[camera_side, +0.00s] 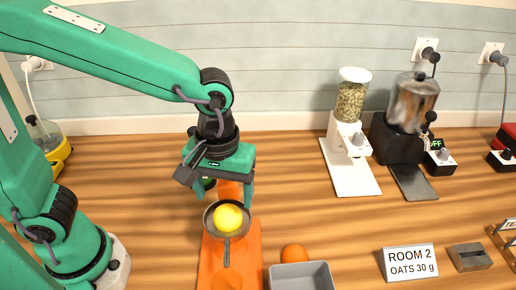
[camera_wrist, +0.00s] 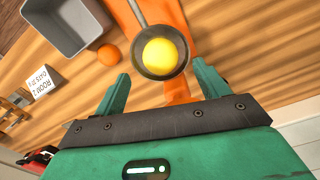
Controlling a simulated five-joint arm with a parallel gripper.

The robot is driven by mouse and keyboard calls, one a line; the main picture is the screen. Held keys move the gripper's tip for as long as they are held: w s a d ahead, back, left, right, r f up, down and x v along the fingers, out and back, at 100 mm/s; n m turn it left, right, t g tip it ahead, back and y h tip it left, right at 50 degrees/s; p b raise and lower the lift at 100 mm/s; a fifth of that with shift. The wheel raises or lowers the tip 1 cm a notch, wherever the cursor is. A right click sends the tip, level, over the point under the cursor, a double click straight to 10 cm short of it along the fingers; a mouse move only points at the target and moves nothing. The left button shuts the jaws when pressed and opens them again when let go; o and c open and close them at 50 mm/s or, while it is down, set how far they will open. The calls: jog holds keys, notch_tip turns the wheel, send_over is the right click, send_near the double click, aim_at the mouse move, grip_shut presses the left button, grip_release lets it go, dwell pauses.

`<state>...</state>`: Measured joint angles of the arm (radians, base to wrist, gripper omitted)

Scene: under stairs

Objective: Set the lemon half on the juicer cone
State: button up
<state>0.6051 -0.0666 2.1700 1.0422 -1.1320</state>
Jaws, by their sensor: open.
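The lemon half (camera_side: 228,217) is a bright yellow dome, resting in a dark round dish (camera_side: 209,220) with a handle pointing toward the front. In the wrist view the lemon half (camera_wrist: 160,56) and the dish (camera_wrist: 138,66) lie just beyond my fingertips. The dish is over an orange board (camera_side: 245,240). No cone shows; anything under the lemon half is hidden. My gripper (camera_side: 222,194) is open and empty, pointing down above and slightly behind the dish. Its fingers (camera_wrist: 160,70) are spread wide, apart from the lemon half.
An orange ball-like fruit (camera_side: 294,254) and a grey bin (camera_side: 300,276) are right of the board. A "ROOM 2 OATS 30 g" card (camera_side: 410,262) stands farther right. A grain dispenser (camera_side: 351,115) and a grinder-like machine (camera_side: 408,110) stand at the back. Bare wood lies between them.

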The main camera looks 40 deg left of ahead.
aim_at(225, 212)
notch_tip(225, 212, up, 6)
dwell(0.4)
jog(key=shift+r, duration=0.1)
dwell(0.4)
jog(key=s+a+m+t, duration=0.3)
jog(key=a+m+t, duration=0.2)
jog(key=a, duration=1.2)
jog(key=shift+s+a+r+m+t, duration=0.2)
jog(key=shift+a+m+t, duration=0.1)
jog(key=shift+a+m, duration=0.15)
